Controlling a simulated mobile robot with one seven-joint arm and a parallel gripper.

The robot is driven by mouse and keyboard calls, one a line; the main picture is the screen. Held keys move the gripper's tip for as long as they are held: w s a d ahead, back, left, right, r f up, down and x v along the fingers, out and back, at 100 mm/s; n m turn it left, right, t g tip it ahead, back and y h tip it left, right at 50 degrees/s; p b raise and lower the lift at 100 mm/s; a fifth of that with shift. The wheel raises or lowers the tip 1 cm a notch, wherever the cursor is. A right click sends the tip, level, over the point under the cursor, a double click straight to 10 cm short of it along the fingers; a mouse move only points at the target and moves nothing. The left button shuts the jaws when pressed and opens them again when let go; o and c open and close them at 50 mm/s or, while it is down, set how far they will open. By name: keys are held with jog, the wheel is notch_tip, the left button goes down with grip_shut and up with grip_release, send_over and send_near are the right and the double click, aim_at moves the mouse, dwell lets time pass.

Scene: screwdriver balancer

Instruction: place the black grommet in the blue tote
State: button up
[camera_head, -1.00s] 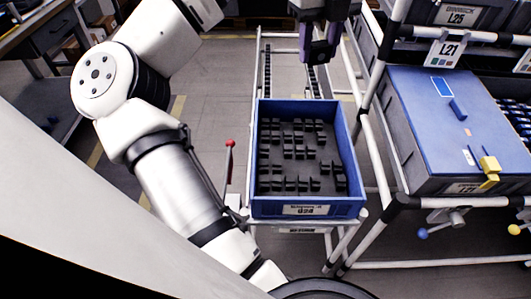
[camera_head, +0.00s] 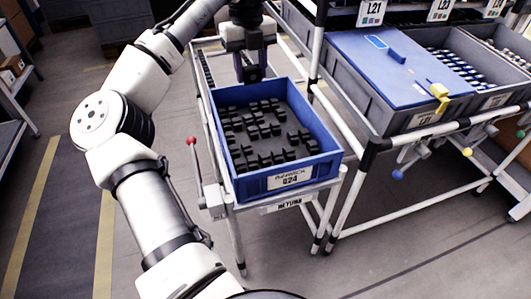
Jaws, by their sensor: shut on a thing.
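The blue tote (camera_head: 327,152) stands on a white tube rack, with its label facing me. Several black grommets (camera_head: 262,128) stand in rows on its dark floor. My gripper (camera_head: 250,76) is at the tote's far edge, pointing down, with its fingertips close to the far wall. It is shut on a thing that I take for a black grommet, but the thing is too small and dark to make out. I cannot tell whether the fingertips are over the tote or just behind it.
A grey bin with a blue lid (camera_head: 375,62) and a yellow clip (camera_head: 439,92) stands on the rack to the right. Grey bins (camera_head: 455,50) of small parts stand farther right. A lever with a red knob (camera_head: 191,140) rises left of the tote.

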jog(key=w+d+f+b, duration=0.1)
jog(key=d+f, duration=0.2)
jog(key=f, duration=0.1)
jog(key=b, duration=0.2)
send_over(264, 147)
jog(key=shift+m, duration=0.4)
notch_tip(264, 147, down, 14)
jog(key=shift+w+r, duration=0.1)
jog(key=shift+r, duration=0.15)
jog(key=shift+f, duration=2.5)
jog(key=shift+f, duration=0.1)
jog(key=shift+f, duration=0.15)
jog(key=o, duration=0.9)
jog(key=shift+o, duration=0.2)
notch_tip(264, 147, up, 13)
jog(key=p, duration=0.1)
jog(key=shift+w+a+f, duration=0.2)
jog(key=shift+w, duration=0.2)
